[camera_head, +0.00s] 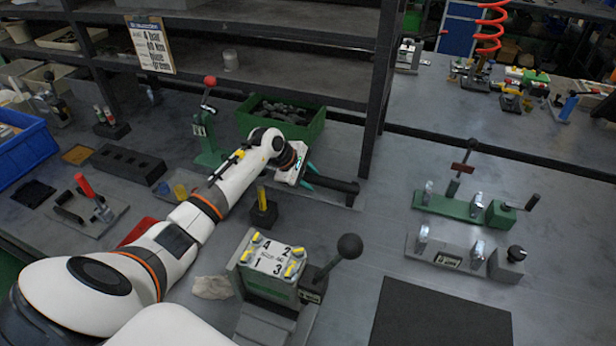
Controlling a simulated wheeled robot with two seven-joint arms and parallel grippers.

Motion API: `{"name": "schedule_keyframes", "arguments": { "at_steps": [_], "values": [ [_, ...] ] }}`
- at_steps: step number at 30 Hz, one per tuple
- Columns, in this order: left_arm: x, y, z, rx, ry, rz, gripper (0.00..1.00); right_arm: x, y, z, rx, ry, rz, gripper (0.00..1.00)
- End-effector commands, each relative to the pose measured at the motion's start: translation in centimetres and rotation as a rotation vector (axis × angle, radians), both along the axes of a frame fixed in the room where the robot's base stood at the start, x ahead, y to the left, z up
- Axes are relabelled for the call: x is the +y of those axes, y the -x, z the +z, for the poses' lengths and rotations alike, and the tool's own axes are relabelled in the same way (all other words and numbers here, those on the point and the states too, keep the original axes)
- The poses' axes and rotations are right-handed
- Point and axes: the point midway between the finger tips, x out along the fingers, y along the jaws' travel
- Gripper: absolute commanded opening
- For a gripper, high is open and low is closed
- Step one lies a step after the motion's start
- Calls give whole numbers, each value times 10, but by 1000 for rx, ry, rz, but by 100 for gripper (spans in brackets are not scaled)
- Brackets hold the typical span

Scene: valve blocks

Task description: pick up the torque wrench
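A long black bar-shaped tool (335,183), which looks like the torque wrench, lies near the middle of the bench, with its right end at a dark upright support. Its left part is hidden by my gripper. My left gripper (310,177) with teal fingertips reaches over from the left to the left end of this tool. The fingertips show apart, one on the far side and one on the near side of the bar. Whether they touch it I cannot tell. My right gripper is not in view.
A valve block (270,262) with yellow-marked numbers and a black ball lever (349,246) stand in front. A black holder (263,212) with a yellow-topped tool is close below my arm. A green bin (283,118) stands behind. A dark mat (440,315) lies clear at right.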

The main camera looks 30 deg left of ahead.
Motion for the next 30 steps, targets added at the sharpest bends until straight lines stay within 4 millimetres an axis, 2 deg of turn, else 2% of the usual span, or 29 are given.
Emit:
{"name": "schedule_keyframes", "arguments": {
  "at_steps": [8, 15, 25, 30],
  "values": [
    [-1, -2, -3, 0, -1, 0, 38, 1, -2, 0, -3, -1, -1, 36],
    [-1, -2, -3, 0, -1, 0, 0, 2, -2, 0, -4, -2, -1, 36],
    [0, -3, 3, -6, -2, 1, 0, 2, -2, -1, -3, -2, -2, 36],
    [1, -3, 26, -9, -6, -1, 0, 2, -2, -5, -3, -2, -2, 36]
  ]
}}
